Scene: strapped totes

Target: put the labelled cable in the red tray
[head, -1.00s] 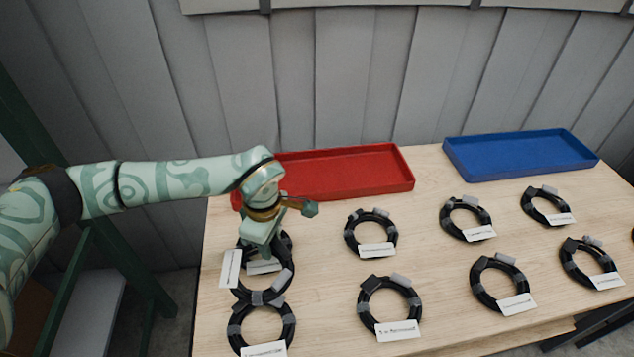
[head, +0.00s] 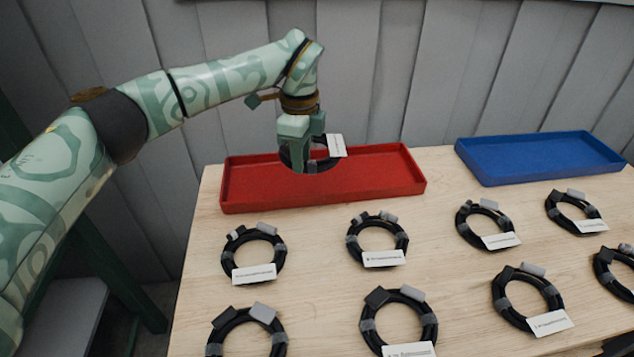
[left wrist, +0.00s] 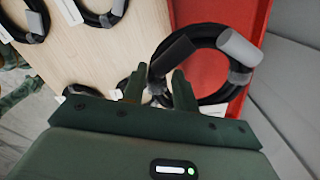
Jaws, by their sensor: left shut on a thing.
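My left gripper (head: 303,165) is shut on a coiled black cable (head: 323,163) with a white label (head: 336,146). The gripper holds the coil above the red tray (head: 390,185) at the back left of the table. In the left wrist view the held cable (left wrist: 212,40) hangs between the fingertips (left wrist: 158,82), with grey connectors and wraps on it. The red tray (left wrist: 205,12) shows behind the coil there, with no other cable seen in it. The print on the held label is too small to read. My right gripper is not in view.
Several labelled black cable coils lie in rows on the wooden table, the nearest to the red tray being one coil (head: 253,253) and another (head: 377,238). An empty blue tray (head: 540,157) stands at the back right. A grey panelled wall is behind.

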